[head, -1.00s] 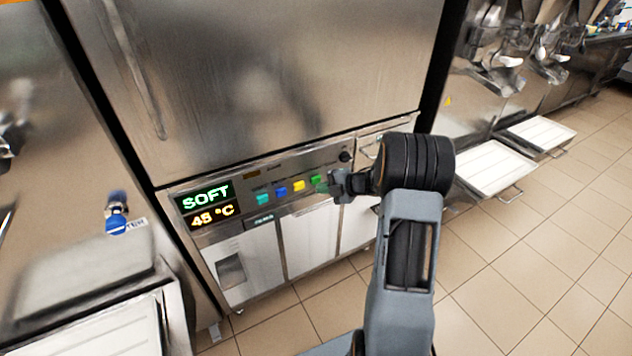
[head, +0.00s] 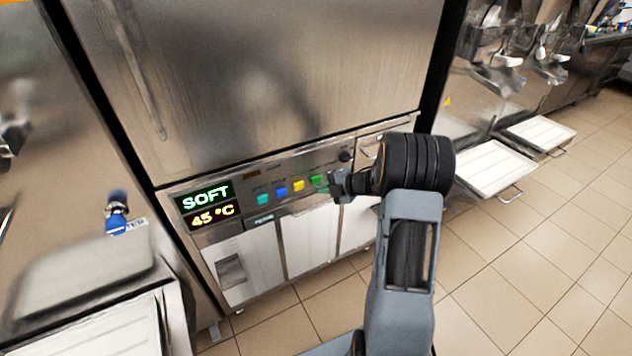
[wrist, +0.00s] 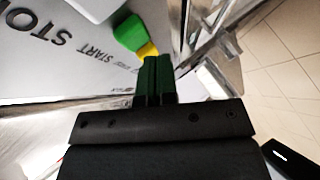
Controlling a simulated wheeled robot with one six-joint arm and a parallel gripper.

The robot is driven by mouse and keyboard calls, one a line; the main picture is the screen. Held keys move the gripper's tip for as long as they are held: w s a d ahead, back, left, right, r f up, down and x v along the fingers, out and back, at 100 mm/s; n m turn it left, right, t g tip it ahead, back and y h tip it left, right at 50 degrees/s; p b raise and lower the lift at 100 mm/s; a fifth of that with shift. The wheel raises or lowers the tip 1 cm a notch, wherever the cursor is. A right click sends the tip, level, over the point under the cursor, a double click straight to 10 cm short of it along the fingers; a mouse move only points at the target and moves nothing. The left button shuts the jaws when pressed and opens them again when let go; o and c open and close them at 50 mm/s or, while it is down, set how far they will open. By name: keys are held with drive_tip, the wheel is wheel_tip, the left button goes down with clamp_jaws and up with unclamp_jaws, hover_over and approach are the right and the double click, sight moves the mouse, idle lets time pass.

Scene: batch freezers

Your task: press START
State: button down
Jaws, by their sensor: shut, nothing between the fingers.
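The control panel (head: 262,194) on the machine front carries a row of teal, blue, yellow and green buttons. The green button (head: 317,180) is at the right end of the row, just left of my gripper (head: 330,184). In the wrist view the shut, empty fingers (wrist: 157,66) point at the panel, their tips right by a green piece (wrist: 130,32) with a yellow part (wrist: 147,48). The printed word START (wrist: 98,52) lies left of the tips, beside the larger word STOP (wrist: 45,35). I cannot tell whether the tips touch the button.
The display (head: 207,205) reads SOFT and 45 °C. A black knob (head: 345,156) sits above my gripper. White doors (head: 310,238) are below the panel. White trays (head: 492,167) stand out at the right, over open tiled floor.

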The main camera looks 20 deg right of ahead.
drive_tip(key=shift+w, duration=0.2)
idle(0.7)
drive_tip(key=shift+w, duration=0.2)
drive_tip(key=shift+w+a, duration=0.1)
drive_tip(key=shift+w, duration=0.4)
idle(0.8)
drive_tip(key=shift+s+p, duration=0.2)
drive_tip(key=shift+p, duration=0.1)
drive_tip(key=shift+s, duration=0.75)
drive_tip(key=shift+s+d+p, duration=0.2)
drive_tip(key=shift+s, duration=1.05)
drive_tip(key=shift+s+d+p, duration=0.15)
drive_tip(key=shift+s+d, duration=0.05)
drive_tip(key=shift+s, duration=1.05)
